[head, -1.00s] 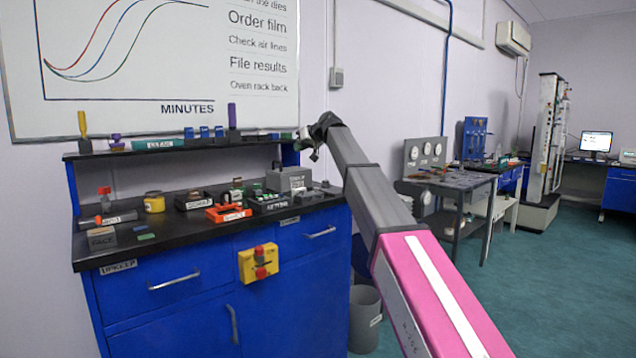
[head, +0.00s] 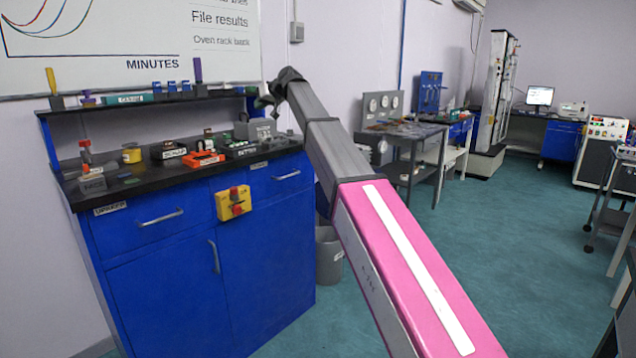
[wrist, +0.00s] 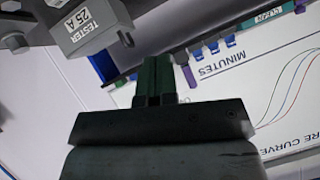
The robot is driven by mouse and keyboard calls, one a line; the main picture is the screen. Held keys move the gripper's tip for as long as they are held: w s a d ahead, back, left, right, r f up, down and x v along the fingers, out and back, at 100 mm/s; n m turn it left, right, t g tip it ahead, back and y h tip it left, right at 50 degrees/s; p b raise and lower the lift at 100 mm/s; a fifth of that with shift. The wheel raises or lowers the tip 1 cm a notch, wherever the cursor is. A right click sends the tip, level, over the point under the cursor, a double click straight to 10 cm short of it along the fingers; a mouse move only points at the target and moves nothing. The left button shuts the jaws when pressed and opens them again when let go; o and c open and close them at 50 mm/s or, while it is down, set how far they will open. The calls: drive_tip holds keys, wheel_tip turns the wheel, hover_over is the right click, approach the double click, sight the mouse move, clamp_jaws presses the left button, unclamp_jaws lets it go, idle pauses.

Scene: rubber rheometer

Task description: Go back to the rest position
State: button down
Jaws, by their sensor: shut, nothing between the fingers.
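My gripper (head: 268,104) is at the end of my raised, outstretched arm, by the right end of the blue bench's shelf in the head view. In the wrist view my gripper (wrist: 154,76) shows with its two green fingers together and nothing between them. A grey tester box (wrist: 84,24) labelled "TESTER 25 A" is at the upper left there, apart from the fingers. The tester box also shows in the head view (head: 256,130), on the bench top below the gripper.
The blue bench (head: 150,260) carries several small trays and tools, with a shelf (head: 150,104) along its back. Green floor (head: 510,240) is open at right.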

drive_tip(key=s+d+f+m+g+h, duration=0.15)
drive_tip(key=s+d+f, duration=0.25)
drive_tip(key=d+f, duration=0.55)
drive_tip(key=s+d+f+m+h, duration=0.15)
drive_tip(key=s+d+f, duration=0.3)
drive_tip(key=f, duration=1.05)
drive_tip(key=s+d+f+m+g+h, duration=0.1)
drive_tip(key=s+d+f+h, duration=0.15)
drive_tip(key=d+f, duration=0.75)
drive_tip(key=s+d+f+m+g+h, duration=0.1)
drive_tip(key=s+d+f, duration=0.4)
drive_tip(key=s+f, duration=0.4)
drive_tip(key=s+d+f+m+g+h, duration=0.1)
drive_tip(key=s+d+f+h, duration=0.1)
drive_tip(key=s+d+f, duration=0.4)
drive_tip(key=s+d+f+m+g+h, duration=0.1)
drive_tip(key=s+d+f, duration=0.5)
drive_tip(key=s+f, duration=0.5)
drive_tip(key=s, duration=0.3)
drive_tip(key=shift+s+f+m+g, duration=0.3)
drive_tip(key=shift+s+f+g, duration=0.05)
drive_tip(key=shift+s, duration=0.05)
drive_tip(key=shift+h, duration=0.25)
